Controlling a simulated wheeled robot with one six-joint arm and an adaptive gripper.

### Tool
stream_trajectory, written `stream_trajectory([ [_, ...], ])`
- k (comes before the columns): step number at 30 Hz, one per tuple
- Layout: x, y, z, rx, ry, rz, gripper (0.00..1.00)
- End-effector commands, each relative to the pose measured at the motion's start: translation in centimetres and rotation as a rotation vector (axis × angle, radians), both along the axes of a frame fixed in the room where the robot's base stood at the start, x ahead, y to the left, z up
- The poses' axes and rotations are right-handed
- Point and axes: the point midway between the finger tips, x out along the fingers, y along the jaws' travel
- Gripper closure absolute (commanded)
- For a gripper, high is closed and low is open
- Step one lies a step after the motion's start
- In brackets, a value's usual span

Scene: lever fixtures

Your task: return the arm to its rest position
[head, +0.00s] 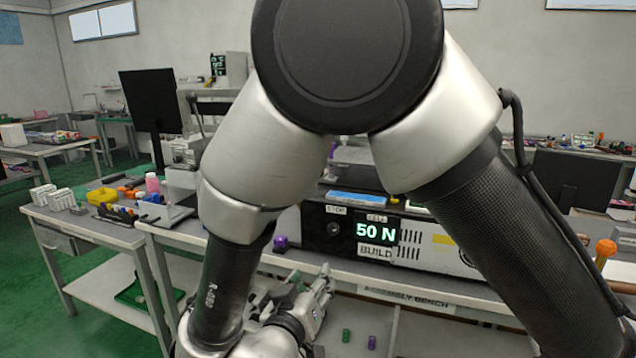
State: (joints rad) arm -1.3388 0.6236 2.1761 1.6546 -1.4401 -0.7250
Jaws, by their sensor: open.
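My arm fills the middle of the head view, with its elbow high and its forearm folded down on the left. My gripper (326,280) is low in the middle, in front of the bench edge. Its jaws are open and I see nothing between them. It is partly hidden by the wrist, and it appears apart from the bench. A lever with an orange ball knob (606,248) stands upright at the right.
The assembly bench (400,283) runs across behind my arm. It carries a box with a "50 N" display (375,232) and a purple knob (280,242). Small green (346,335) and purple (372,342) pieces sit below. A side table (100,228) holds bins and parts. Green floor (90,290) shows at left.

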Motion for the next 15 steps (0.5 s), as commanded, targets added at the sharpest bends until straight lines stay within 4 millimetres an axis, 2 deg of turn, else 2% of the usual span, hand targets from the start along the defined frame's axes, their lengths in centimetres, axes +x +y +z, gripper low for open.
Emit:
stream_trajectory([
  [10,7.6,0.0,2.5,0.302,0.148,0.13,0.52],
  [13,10.2,-0.5,4.4,0.416,0.205,0.197,0.52],
  [15,11.9,-1.5,6.4,0.502,0.252,0.256,0.52],
])
